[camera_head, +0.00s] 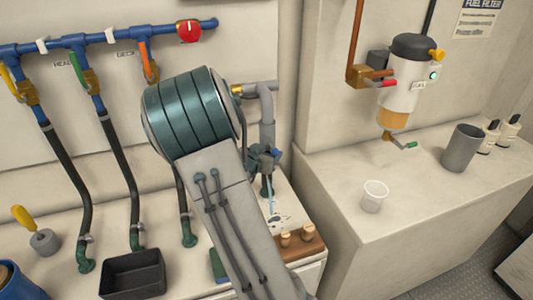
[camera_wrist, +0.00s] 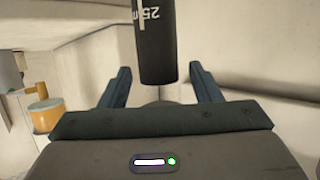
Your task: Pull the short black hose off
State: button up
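The short black hose (camera_wrist: 155,45) hangs upright in the wrist view, with white lettering that reads "25" and a white line on it. It stands between the two fingers of my gripper (camera_wrist: 160,86), with a visible gap on each side. My gripper is open and does not appear to grip it. A pale grey round part shows just below the hose's lower end. I cannot make out the black hose's full length there.
A blue manifold pipe (camera_head: 72,41) with coloured valves and long dark hoses runs along the left wall. A black bin (camera_head: 132,276) stands below. At right, a fuel filter (camera_head: 399,97) hangs above a counter with a white cup (camera_head: 374,197) and a grey canister (camera_head: 462,150).

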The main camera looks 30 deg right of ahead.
jog(key=shift+w+d+r, duration=0.15)
jog(key=shift+r, duration=0.45)
jog(key=shift+w+d+r, duration=0.15)
jog(key=shift+r, duration=0.4)
jog(key=shift+s+a+r, duration=0.1)
jog(key=shift+s+a, duration=0.15)
jog(key=shift+a, duration=0.35)
jog(key=f+p+v, duration=0.1)
jog(key=f+v, duration=0.1)
jog(key=v, duration=1)
jog(key=shift+s+a, duration=0.4)
jog(key=shift+s, duration=0.05)
jog(key=shift+r, duration=0.1)
